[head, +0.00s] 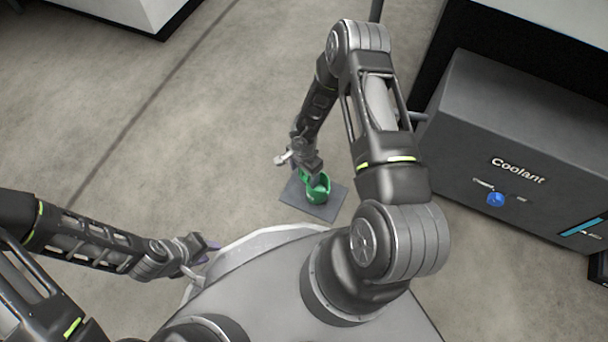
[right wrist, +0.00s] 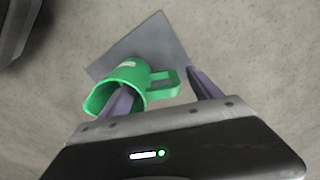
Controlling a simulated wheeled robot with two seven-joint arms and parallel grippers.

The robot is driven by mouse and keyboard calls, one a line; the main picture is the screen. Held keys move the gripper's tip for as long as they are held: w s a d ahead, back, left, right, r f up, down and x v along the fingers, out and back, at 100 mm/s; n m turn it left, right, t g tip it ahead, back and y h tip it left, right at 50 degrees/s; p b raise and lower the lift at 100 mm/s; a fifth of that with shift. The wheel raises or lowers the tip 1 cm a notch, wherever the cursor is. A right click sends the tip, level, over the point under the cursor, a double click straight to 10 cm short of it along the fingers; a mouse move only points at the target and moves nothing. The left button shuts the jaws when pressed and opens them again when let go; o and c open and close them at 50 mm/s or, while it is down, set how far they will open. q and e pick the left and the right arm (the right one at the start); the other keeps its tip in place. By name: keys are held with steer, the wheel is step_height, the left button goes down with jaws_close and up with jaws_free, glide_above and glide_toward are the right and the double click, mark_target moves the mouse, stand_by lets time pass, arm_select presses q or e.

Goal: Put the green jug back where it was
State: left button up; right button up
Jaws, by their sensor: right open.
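The green jug (head: 319,192) stands on or just above a dark grey mat (head: 326,212) on the floor; contact with the mat cannot be told. In the right wrist view the jug (right wrist: 128,77) has its mouth toward lower left and its handle (right wrist: 176,82) to the right. My right gripper (right wrist: 160,90) is open around the handle side. One finger overlaps the jug's body and the other is right of the handle. In the head view my right gripper (head: 310,176) partly hides the jug. My left gripper (head: 208,248) is away to the left; its opening is unclear.
A dark cabinet marked Coolant (head: 470,150), with a blue knob (head: 495,199), stands on the right. A white-topped unit (head: 125,12) is at the upper left. The floor (head: 130,130) left of the mat is clear.

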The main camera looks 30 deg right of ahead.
step_height(320, 180, up, 8)
steer(key=p, duration=0.3)
steer(key=shift+d, duration=0.1)
stand_by(0.4)
steer(key=s+a+r+n+y, duration=0.1)
steer(key=s+a+r+n, duration=0.1)
steer(key=s+a+n, duration=0.2)
steer(key=s+a+r+n+t+y, duration=0.1)
steer(key=s+a+r+n, duration=0.2)
steer(key=a, duration=0.4)
steer(key=s+a+r+n+y, duration=0.1)
steer(key=s+a+r+n, duration=0.1)
steer(key=s+a+n, duration=0.3)
steer(key=shift+s+a+r+n+t+y, duration=0.35)
steer(key=shift+a+n, duration=0.15)
steer(key=shift+a, duration=0.35)
steer(key=shift+c, duration=0.4)
